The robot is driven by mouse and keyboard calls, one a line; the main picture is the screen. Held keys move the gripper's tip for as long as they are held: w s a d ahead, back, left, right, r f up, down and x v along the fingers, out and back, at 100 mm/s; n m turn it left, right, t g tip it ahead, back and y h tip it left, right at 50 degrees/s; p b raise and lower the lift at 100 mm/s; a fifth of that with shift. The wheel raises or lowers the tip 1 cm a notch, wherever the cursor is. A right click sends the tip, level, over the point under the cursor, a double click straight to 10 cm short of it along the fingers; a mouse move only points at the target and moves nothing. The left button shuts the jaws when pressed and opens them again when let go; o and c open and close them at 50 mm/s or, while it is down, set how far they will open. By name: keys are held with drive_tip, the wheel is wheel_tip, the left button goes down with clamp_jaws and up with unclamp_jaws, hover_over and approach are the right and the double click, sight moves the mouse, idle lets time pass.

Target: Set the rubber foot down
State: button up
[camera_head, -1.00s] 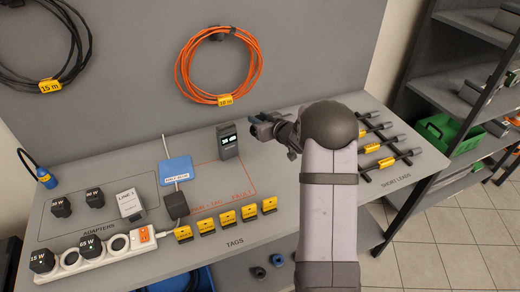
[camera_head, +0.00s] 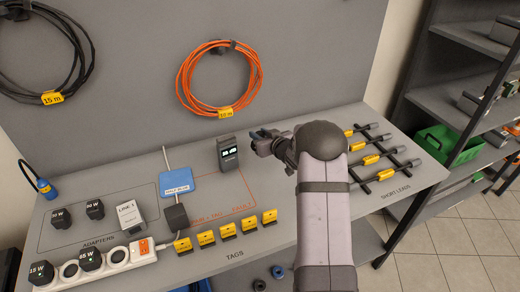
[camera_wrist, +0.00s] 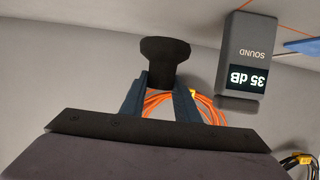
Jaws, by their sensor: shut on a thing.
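My gripper (camera_wrist: 160,98) is shut on a dark, flared rubber foot (camera_wrist: 165,62) in the wrist view. The foot sits between the tips of the two blue-grey fingers, its wide end away from them. In the head view my gripper (camera_head: 258,142) is above the back of the grey table (camera_head: 300,215), just right of the sound meter. The foot cannot be clearly made out there. No contact between foot and table is visible.
The sound meter (camera_head: 228,154) stands close to the left of my gripper; it also shows in the wrist view (camera_wrist: 246,58). Short leads (camera_head: 375,160) lie right. An orange coil (camera_head: 218,78) hangs behind.

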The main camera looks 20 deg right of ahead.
drive_tip(key=shift+f+p, duration=0.65)
drive_tip(key=shift+f, duration=2.4)
drive_tip(key=shift+f, duration=0.1)
drive_tip(key=shift+f, duration=0.15)
drive_tip(key=o, duration=1.1)
drive_tip(key=shift+r, duration=0.25)
drive_tip(key=b+v, duration=0.2)
drive_tip(key=v, duration=1)
drive_tip(key=shift+b, duration=0.3)
